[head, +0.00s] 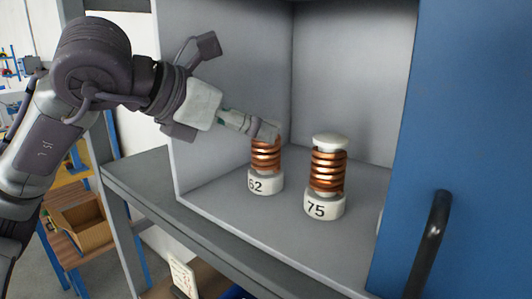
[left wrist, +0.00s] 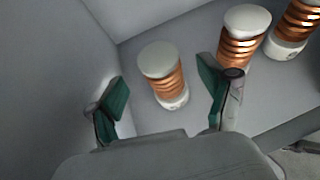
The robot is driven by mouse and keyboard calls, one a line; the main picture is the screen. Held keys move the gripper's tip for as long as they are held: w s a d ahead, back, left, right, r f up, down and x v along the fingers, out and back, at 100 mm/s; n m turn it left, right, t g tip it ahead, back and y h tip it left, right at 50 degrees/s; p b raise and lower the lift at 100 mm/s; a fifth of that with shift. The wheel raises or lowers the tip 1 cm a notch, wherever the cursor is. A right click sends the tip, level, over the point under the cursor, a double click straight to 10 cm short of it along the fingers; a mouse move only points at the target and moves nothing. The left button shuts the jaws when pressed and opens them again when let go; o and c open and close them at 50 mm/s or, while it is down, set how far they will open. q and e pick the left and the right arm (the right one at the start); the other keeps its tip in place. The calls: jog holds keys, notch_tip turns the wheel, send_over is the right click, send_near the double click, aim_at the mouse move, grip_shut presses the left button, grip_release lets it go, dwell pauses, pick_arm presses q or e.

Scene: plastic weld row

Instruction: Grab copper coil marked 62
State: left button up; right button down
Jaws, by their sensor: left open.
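The copper coil marked 62 (head: 266,158) stands upright on a white base at the left of the open cabinet. My left gripper (head: 264,131) comes in from the left and hides the top of this coil in the head view. In the left wrist view the left gripper (left wrist: 166,92) is open, with its green-padded fingers apart. The leftmost coil (left wrist: 165,75), which matches 62 by its place in the row, appears between and beyond the fingers, with clear space on both sides. Its mark does not show in that view. My right gripper is in neither view.
The coil marked 75 (head: 328,170) stands just right of 62, close to the right finger in the wrist view. A third coil (left wrist: 297,25) stands farther right. The grey cabinet wall (head: 230,75) is at left, the blue door (head: 465,110) with black handle (head: 430,245) at right.

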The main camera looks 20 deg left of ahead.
pick_arm(q)
jog(key=x, duration=0.1)
jog(key=p+x, duration=0.1)
jog(key=x, duration=0.1)
jog(key=shift+w+d+r, duration=0.1)
jog(key=shift+w+d, duration=0.15)
jog(key=shift+w, duration=0.1)
jog(key=shift+w+d+f, duration=0.1)
jog(key=shift+w+f, duration=0.1)
jog(key=shift+s, duration=0.1)
jog(key=c, duration=0.4)
jog(key=shift+r, duration=0.1)
grip_shut()
